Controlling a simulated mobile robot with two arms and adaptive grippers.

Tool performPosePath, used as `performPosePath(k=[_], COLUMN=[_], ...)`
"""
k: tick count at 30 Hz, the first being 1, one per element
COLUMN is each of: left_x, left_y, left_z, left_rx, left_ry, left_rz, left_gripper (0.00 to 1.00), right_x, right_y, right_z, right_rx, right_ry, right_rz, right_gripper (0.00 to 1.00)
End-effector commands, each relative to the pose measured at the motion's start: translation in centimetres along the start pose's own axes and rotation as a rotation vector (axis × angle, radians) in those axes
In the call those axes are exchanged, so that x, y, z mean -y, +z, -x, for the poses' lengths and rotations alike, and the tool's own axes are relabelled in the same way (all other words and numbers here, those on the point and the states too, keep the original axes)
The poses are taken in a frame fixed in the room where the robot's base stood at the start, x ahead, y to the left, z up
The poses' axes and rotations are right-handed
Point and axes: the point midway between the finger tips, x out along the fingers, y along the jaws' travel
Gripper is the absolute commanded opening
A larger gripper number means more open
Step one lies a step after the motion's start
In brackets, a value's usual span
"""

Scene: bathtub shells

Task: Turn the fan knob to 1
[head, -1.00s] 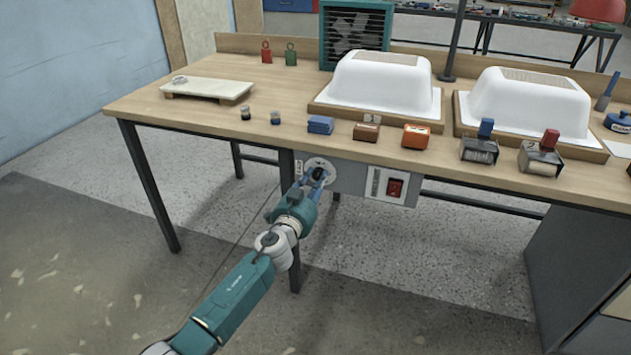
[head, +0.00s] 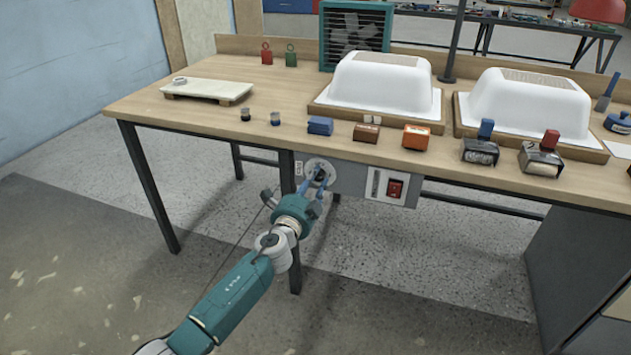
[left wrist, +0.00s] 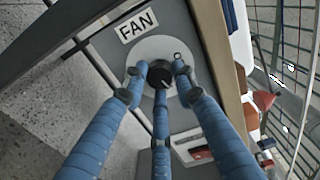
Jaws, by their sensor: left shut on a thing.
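The fan knob (left wrist: 160,74) is black and sits on a round white dial (left wrist: 183,50) under a FAN label (left wrist: 138,24) on a grey panel. In the head view the dial (head: 313,164) is at the front edge under the workbench. My left gripper (head: 317,183) reaches up to it from the lower left. Its blue fingers close around the knob in the left wrist view (left wrist: 160,80), and it is shut on the knob. The teal fan (head: 356,32) stands at the back of the bench. The dial's markings are too small or covered to read. My right gripper is out of view.
A red switch (head: 395,188) is on the same panel to the right of the dial. Two white tub shells (head: 380,82) and several small blocks and stamps stand on the bench (head: 200,118) above. A dark table leg (head: 289,225) is close behind my left arm.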

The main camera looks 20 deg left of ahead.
Motion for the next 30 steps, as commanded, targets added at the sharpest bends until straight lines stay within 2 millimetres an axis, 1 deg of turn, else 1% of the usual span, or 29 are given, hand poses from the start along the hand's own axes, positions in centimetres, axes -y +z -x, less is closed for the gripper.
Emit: performPosePath(k=[1, 6, 12, 19, 30], left_x=[-0.29, -0.27, -0.26, -0.24, -0.2], left_y=[0.3, 0.29, 0.28, 0.33, 0.36], left_z=[0.07, 0.07, 0.07, 0.06, 0.05], left_rx=[0.005, 0.005, 0.005, 0.006, 0.006], left_ry=[0.005, 0.005, 0.006, 0.005, 0.005], left_rz=[-0.04, -0.156, -0.248, -0.298, -0.306], left_gripper=[0.01, 0.01, 0.01, 0.01, 0.01], right_x=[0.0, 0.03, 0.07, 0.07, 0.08], right_y=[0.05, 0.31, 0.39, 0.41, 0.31], right_z=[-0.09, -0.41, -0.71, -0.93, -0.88], right_rx=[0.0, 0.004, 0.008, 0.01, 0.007], right_ry=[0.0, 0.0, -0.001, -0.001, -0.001], right_rz=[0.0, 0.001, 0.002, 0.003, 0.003], right_gripper=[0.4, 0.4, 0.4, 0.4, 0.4])
